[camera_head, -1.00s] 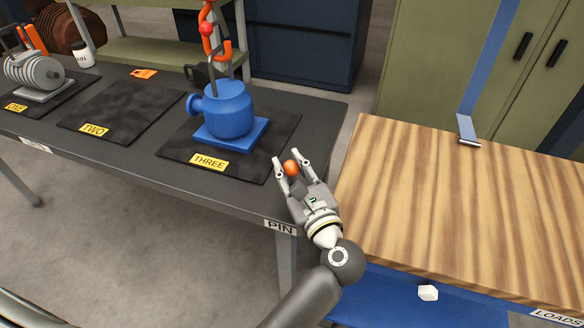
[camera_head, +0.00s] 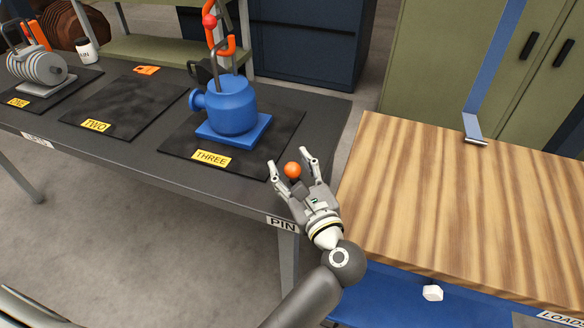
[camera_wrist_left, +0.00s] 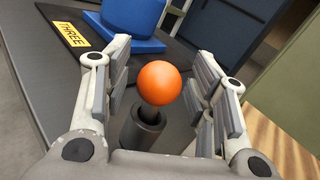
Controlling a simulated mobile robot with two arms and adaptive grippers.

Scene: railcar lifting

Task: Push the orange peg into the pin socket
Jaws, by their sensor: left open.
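The orange peg (camera_head: 292,170) shows as an orange ball-shaped head at the right end of the dark bench. In the left wrist view the orange head (camera_wrist_left: 160,83) sits on a dark shaft, upright in or over the grey cylindrical pin socket (camera_wrist_left: 143,130). In the left wrist view the fingers of the left gripper (camera_wrist_left: 157,80) frame the peg with gaps on both sides. My right gripper is not in view.
A blue pump-like load (camera_head: 231,108) stands on the mat marked THREE (camera_head: 264,137), with an orange hook (camera_head: 220,42) above it. A wooden tabletop (camera_head: 450,190) lies close on the right. Mat TWO (camera_head: 125,105) is bare.

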